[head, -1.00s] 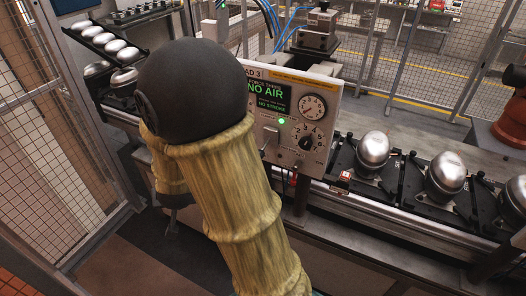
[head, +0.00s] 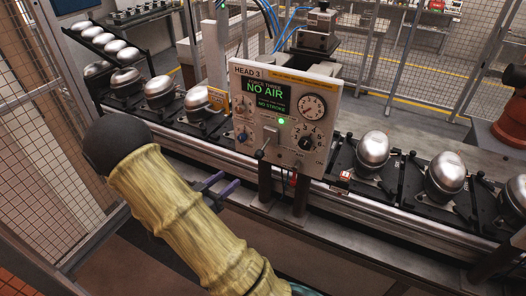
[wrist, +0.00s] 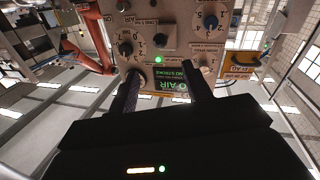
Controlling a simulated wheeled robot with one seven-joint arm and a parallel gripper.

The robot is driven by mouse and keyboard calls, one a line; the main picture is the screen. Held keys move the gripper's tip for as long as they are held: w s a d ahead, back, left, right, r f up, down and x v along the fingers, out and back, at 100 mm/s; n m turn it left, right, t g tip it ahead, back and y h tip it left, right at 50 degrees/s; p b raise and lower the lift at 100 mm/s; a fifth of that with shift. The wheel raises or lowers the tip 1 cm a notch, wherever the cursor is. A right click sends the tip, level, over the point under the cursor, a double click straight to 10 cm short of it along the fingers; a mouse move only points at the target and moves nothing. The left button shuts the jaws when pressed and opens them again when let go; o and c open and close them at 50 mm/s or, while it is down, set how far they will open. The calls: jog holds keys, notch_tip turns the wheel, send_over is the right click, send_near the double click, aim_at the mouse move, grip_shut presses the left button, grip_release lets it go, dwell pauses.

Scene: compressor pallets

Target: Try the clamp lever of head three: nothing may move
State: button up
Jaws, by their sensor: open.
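The head three panel (head: 285,115) stands upright in the middle of the head view. Its screen (head: 265,92) reads NO AIR and NO STROKE, and a green lamp (head: 281,121) is lit. A lever on a square plate (head: 270,136), seemingly the clamp lever, sits below the screen. It also shows near the top of the upside-down wrist view (wrist: 160,38). My gripper (head: 228,180) is open and empty, below and left of the panel, apart from the lever. In the wrist view its two dark fingers (wrist: 160,72) reach toward the panel, one on each side of the screen.
Silver domed compressors (head: 373,150) sit on black pallets along the conveyor (head: 330,205) on both sides of the panel. A gauge (head: 313,107) and knobs flank the lever. Mesh fence (head: 40,130) stands at left. A red machine (head: 508,125) is at far right.

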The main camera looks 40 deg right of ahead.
aim_at(263, 149)
jog(key=shift+d, duration=0.1)
jog(key=w+d+p, duration=0.1)
jog(key=d+p, duration=0.1)
jog(key=d, duration=0.3)
jog(key=w+d+p, duration=0.1)
jog(key=d+p, duration=0.1)
jog(key=d, duration=0.4)
jog(key=w+d+p, duration=0.1)
jog(key=d+p, duration=0.2)
jog(key=d, duration=0.3)
jog(key=shift+c, duration=0.4)
jog(key=shift+w, duration=0.1)
jog(key=c, duration=0.4)
jog(key=shift+s, duration=0.2)
grip_shut()
